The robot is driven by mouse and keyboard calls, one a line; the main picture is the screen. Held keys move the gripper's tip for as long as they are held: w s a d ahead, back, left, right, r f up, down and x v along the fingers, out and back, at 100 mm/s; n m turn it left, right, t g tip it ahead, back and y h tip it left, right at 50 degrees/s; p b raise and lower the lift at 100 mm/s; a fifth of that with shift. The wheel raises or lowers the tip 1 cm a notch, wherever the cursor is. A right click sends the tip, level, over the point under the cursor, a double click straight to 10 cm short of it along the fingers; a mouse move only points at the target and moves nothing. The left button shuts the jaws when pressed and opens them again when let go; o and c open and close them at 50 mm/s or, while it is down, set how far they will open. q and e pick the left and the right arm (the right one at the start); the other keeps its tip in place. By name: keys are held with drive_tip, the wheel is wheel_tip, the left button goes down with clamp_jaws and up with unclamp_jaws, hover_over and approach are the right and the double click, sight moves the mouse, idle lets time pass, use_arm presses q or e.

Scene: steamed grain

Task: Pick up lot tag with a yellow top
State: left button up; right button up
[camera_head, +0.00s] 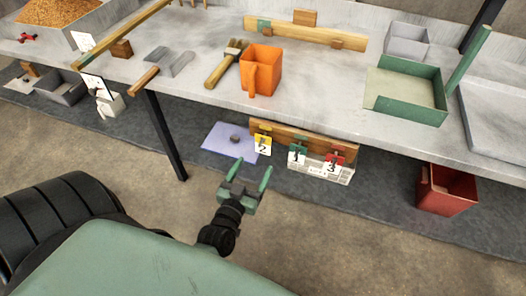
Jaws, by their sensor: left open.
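The lot tag with a yellow top (263,144) hangs at the left end of a wooden rail (300,138) under the table. It is white and reads 2. To its right hang a green-topped tag (297,155) reading 1 and a red-topped tag (334,161) reading 3. My left gripper (250,178) is open and empty, in front of and below the yellow-topped tag, apart from it. Its two green fingers point up toward the rail. My right gripper is not in view.
The table edge (310,114) overhangs the rail. A black table leg (165,138) stands left. A red bin (445,189) is at right. The floor in front is clear.

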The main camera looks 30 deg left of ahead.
sight(263, 143)
use_arm(q)
drive_tip(key=shift+y, duration=0.4)
drive_tip(key=x, duration=0.2)
drive_tip(key=r+x, duration=0.1)
drive_tip(key=x, duration=0.2)
drive_tip(key=b+x, duration=0.1)
drive_tip(key=x, duration=0.2)
drive_tip(key=shift+w+a+r, duration=0.1)
drive_tip(key=shift+a+r, duration=0.05)
drive_tip(key=shift+r, duration=0.05)
drive_tip(key=c, duration=1.4)
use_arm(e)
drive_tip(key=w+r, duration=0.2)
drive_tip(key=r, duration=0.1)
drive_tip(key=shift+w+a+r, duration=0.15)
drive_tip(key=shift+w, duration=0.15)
use_arm(q)
drive_tip(key=shift+r, duration=0.15)
